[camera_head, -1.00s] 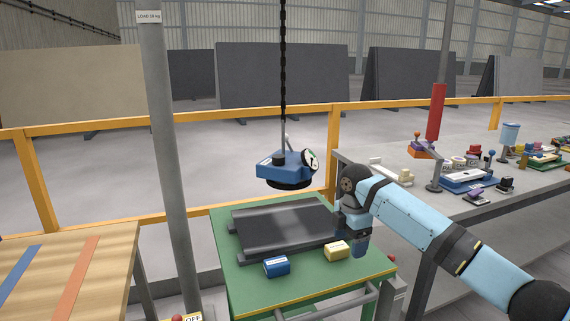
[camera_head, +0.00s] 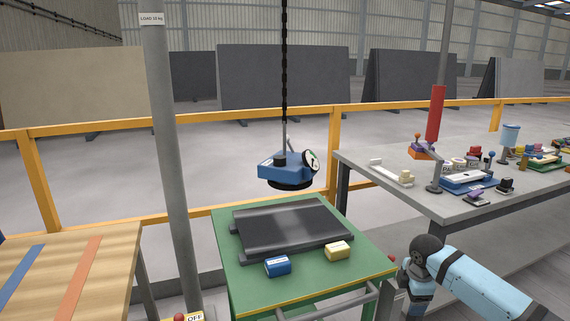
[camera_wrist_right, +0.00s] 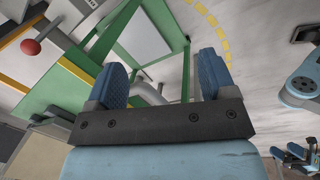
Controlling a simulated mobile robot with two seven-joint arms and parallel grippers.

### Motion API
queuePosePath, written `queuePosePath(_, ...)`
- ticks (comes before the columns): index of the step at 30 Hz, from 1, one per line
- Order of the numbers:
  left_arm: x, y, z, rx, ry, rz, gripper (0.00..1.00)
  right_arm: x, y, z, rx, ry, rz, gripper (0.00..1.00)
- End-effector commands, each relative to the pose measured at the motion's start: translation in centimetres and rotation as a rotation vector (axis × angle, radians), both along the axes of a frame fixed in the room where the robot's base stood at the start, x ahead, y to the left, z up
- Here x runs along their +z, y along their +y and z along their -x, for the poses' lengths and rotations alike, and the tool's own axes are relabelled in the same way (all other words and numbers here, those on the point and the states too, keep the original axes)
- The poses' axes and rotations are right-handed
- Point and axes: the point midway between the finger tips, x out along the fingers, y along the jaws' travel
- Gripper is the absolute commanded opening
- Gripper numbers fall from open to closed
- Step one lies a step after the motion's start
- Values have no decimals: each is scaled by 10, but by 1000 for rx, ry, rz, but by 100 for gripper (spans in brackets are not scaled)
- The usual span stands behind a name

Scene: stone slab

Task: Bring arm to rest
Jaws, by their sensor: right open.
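My right arm (camera_head: 480,285) comes in from the lower right in the head view. Its wrist hangs down beside the right front corner of the green table, and the fingertips are below the picture's edge. In the right wrist view, my right gripper (camera_wrist_right: 165,80) shows two blue ribbed fingers standing wide apart. Nothing is between them, and the gripper is apart from the table.
The green table (camera_head: 235,285) holds a dark slab (camera_head: 292,228), a blue block (camera_head: 278,266) and a yellow block (camera_head: 338,251). A blue lifter (camera_head: 285,170) hangs on a chain above. A grey workbench (camera_head: 440,203) stands right, a wooden table (camera_head: 112,255) left.

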Motion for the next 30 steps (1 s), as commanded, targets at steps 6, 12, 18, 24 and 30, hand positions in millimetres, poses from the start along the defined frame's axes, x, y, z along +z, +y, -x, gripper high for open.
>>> queuePosePath(6,0,-1,0,-1,0,0,77,-86,30,67,-128,-125,-122,77)
queuePosePath(12,0,-1,0,-1,0,0,77,-131,48,134,-266,-246,-257,77)
queuePosePath(18,0,0,0,0,0,0,77,-149,58,207,-408,-356,-403,77)
queuePosePath(24,0,0,0,0,0,-1,77,-142,60,276,-534,-455,-548,77)
queuePosePath(30,0,0,0,0,0,-1,77,-124,59,324,-610,-519,-657,77)
